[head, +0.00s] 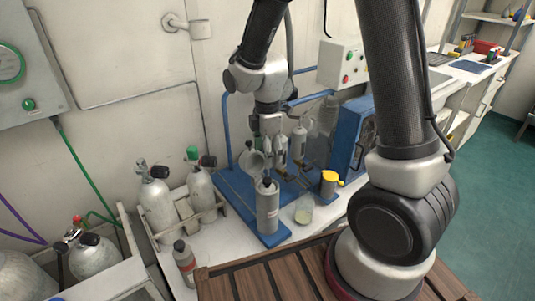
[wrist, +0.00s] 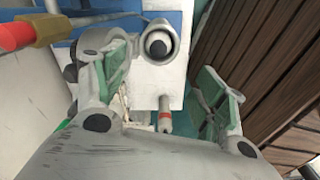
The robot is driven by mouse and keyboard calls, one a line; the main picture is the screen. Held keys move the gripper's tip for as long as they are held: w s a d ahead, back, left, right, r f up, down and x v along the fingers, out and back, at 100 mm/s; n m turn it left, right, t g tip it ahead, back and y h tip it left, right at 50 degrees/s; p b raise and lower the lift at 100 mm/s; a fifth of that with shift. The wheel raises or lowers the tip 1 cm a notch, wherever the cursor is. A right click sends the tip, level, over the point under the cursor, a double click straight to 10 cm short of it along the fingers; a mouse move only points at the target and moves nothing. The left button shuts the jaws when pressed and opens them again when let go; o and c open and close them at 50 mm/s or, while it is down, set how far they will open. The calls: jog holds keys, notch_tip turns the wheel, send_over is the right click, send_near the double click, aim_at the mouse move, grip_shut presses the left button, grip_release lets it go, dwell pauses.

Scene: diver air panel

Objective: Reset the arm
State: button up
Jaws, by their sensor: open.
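My arm reaches down over the blue-based air panel bench. My gripper (head: 270,143) hangs above it, small and partly mixed with the fittings behind. In the wrist view my gripper (wrist: 168,85) has its two green-padded fingers well apart, with nothing held between them. A grey cylinder (head: 267,212) with a dark top stands upright on the blue base (head: 232,200), below and in front of my gripper. In the wrist view a round dark-centred top (wrist: 158,46) shows beyond the fingers. A small red-banded fitting (wrist: 165,118) lies between the fingers' lines, apart from them.
A rack (head: 225,207) of grey bottles stands left of the blue base. A clear beaker (head: 304,210) and a yellow-topped container (head: 329,183) stand to the right. A blue-framed unit (head: 352,135) and a control box (head: 341,63) are behind. A slatted wooden surface (head: 285,275) is in front.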

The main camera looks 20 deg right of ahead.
dwell(0.3)
jog(key=s+d+r+m+t, duration=0.2)
jog(key=s+d+r+m, duration=0.5)
jog(key=s+r+m, duration=0.2)
jog(key=s+d+r+m+t, duration=0.2)
jog(key=s+d+r+m, duration=0.6)
jog(key=r, duration=0.4)
jog(key=shift+s+r+m, duration=0.35)
jog(key=shift+s+m, duration=0.25)
jog(key=shift+s, duration=0.35)
jog(key=shift+c, duration=0.3)
